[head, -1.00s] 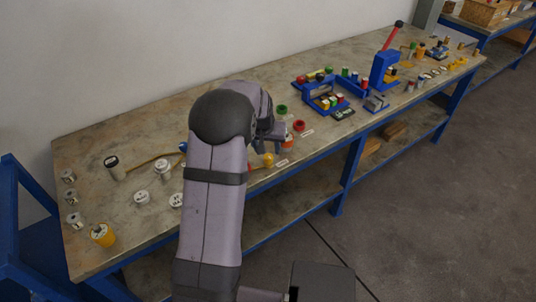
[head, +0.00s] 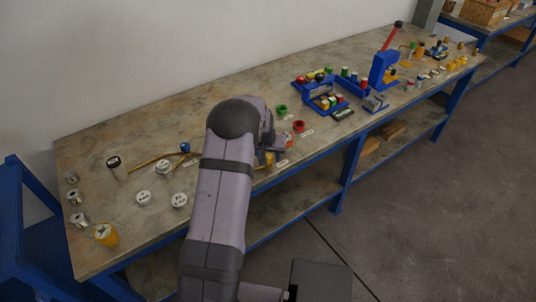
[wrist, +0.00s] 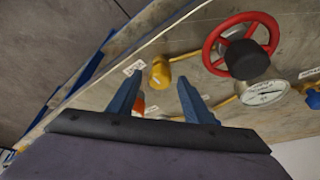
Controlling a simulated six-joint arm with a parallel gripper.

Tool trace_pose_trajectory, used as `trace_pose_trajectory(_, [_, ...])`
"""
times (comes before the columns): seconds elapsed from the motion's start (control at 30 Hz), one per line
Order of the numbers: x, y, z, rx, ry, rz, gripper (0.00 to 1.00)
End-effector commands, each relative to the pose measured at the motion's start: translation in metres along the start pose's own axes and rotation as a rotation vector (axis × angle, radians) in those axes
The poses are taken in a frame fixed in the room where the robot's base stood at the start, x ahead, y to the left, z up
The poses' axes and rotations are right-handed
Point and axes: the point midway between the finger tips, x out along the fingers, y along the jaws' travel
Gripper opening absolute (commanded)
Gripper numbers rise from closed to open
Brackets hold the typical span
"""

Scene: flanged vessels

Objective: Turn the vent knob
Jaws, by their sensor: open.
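The fingers are apart with nothing held. An orange and white part (wrist: 138,106) shows between the fingers, partly hidden by the left one. In the head view my gripper (head: 273,150) is over the bench's front edge, and the yellow knob (head: 263,160) is mostly hidden behind my arm.
A red handwheel (wrist: 222,37) with a black hub and a white dial gauge (wrist: 264,92) are right of the fingers in the wrist view. On the bench (head: 120,132), white-topped parts (head: 144,197) stand left of my arm, and a blue frame (head: 385,68) stands farther right.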

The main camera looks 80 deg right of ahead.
Motion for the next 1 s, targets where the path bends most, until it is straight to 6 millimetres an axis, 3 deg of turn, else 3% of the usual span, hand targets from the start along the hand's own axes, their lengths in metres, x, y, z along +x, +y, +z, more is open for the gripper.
trace_pose_trajectory(0.33, [0.0033,0.0000,0.0002,0.000,0.000,0.000,0.46])
trace_pose_trajectory(0.5, [0.0032,0.0000,0.0003,0.000,0.000,0.000,0.07])
trace_pose_trajectory(0.53, [0.0032,0.0000,0.0002,0.000,0.000,0.000,0.05])
trace_pose_trajectory(1.0, [0.0053,-0.0013,0.0005,0.063,0.002,0.026,0.05])
